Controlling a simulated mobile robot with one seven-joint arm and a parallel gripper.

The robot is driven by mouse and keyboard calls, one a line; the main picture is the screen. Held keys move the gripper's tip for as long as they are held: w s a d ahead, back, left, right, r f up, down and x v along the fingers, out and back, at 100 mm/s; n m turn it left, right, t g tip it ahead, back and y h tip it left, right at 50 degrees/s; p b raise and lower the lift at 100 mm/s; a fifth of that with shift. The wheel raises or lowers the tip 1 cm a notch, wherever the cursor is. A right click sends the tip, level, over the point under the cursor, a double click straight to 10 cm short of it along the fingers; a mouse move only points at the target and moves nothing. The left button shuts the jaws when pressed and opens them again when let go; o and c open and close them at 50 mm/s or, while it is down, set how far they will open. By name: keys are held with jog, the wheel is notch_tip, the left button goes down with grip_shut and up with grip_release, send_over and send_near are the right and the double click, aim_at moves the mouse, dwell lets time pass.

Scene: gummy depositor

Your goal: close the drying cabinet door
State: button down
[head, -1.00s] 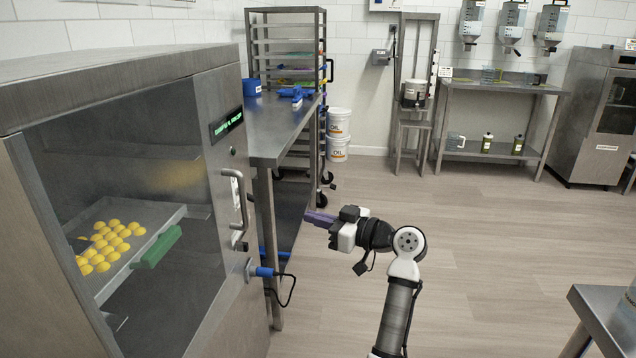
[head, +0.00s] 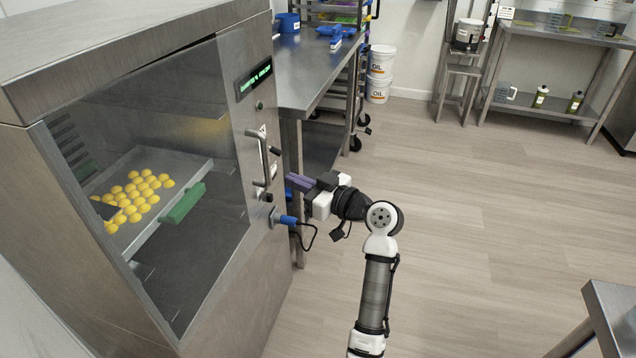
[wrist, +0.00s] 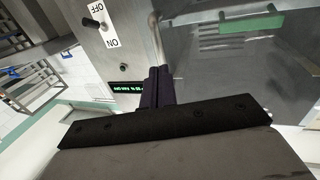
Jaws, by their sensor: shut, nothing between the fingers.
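The drying cabinet (head: 110,48) stands at the left, with a glass door (head: 150,110) on its front. The door looks about flush with the front frame; I cannot tell if it is latched. Its upright metal handle (head: 263,160) is at the door's right side and shows in the wrist view (wrist: 156,38). Through the glass I see a tray (head: 143,235) of yellow gummies with a green grip (head: 183,203). My gripper (head: 291,182) is shut and empty, its purple fingertips just right of the handle. In the wrist view the fingertips (wrist: 158,75) overlap the handle's end; contact is unclear.
A lit display (head: 254,78) and an ON/OFF switch (wrist: 88,22) sit on the cabinet front. A blue plug with a black cable (head: 288,220) sticks out below the handle. A steel table (head: 312,85) stands behind; another table corner (head: 610,310) is at lower right. Open floor lies right.

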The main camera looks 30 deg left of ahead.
aim_at(269, 169)
jog(key=shift+w+a+p, duration=0.2)
jog(key=shift+a+p, duration=0.5)
jog(key=shift+a, duration=1.7)
jog(key=a+b, duration=0.2)
jog(key=a, duration=0.2)
jog(key=shift+a+f, duration=0.2)
jog(key=shift+r, duration=0.3)
jog(key=shift+a, duration=0.1)
